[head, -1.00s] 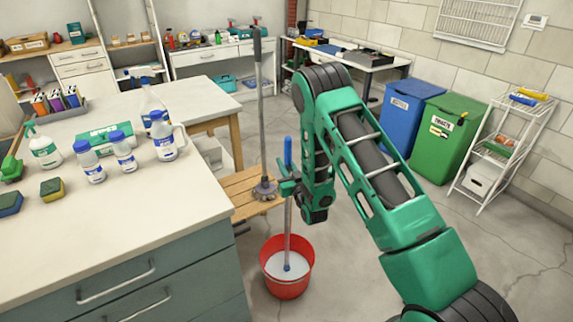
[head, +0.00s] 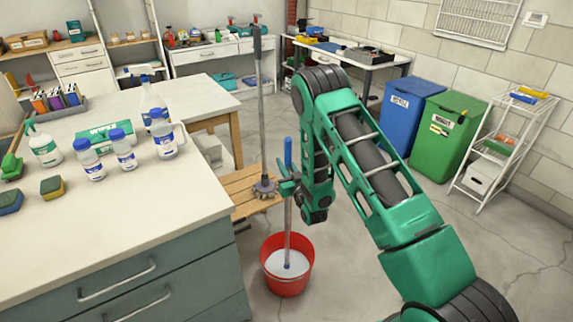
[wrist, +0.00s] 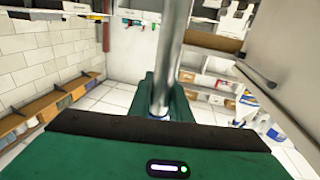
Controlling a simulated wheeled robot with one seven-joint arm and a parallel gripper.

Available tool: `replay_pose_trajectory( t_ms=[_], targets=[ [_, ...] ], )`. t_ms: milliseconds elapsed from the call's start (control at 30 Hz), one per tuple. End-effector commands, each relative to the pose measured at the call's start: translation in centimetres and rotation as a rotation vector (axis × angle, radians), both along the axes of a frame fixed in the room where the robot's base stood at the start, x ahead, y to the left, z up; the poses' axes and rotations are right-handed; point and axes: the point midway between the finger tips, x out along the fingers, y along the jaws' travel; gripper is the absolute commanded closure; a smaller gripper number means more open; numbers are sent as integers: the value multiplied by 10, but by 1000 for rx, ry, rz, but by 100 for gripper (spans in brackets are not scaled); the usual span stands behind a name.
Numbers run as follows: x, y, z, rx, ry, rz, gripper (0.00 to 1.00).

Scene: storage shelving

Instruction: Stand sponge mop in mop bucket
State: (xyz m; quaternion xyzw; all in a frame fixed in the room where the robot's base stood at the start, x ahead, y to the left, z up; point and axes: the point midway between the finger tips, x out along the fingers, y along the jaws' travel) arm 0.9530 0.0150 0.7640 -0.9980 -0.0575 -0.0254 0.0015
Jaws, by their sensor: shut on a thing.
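The sponge mop (head: 288,222) is a thin grey pole with a blue upper grip. It stands close to upright, with its lower end inside the red mop bucket (head: 268,275). A small blue part shows at its foot against the pale inside of the bucket; I cannot tell whether it touches the bottom. My gripper (head: 287,187) is shut on the pole below the blue grip, above the bucket. In the wrist view the grey pole (wrist: 170,60) runs down between my fingers. The bucket is on the floor and does not show clearly in the wrist view.
A second long pole (head: 261,110) with a ridged grey foot stands by a wooden slatted bench (head: 238,186). The counter (head: 120,220) with bottles and sponges is at left. Blue (head: 400,110) and green bins (head: 445,140) stand behind my arm. Floor right of the bucket is clear.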

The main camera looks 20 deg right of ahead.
Motion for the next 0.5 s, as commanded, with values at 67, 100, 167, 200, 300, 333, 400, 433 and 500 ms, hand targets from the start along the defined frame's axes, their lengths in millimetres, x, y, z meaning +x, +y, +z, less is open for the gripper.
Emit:
replay_pose_trajectory(
  t_ms=[67,100,167,200,300,333,400,433,500],
  targets=[
    [0,0,0,0,-1,0,100],
    [0,0,0,0,-1,0,100],
    [0,0,0,0,-1,0,100],
    [0,0,0,0,-1,0,80],
    [0,0,0,0,0,0,61],
    [0,0,0,0,0,0,61],
    [0,0,0,0,0,0,61],
    [0,0,0,0,0,0,61],
    [0,0,0,0,0,0,61]
  ],
)
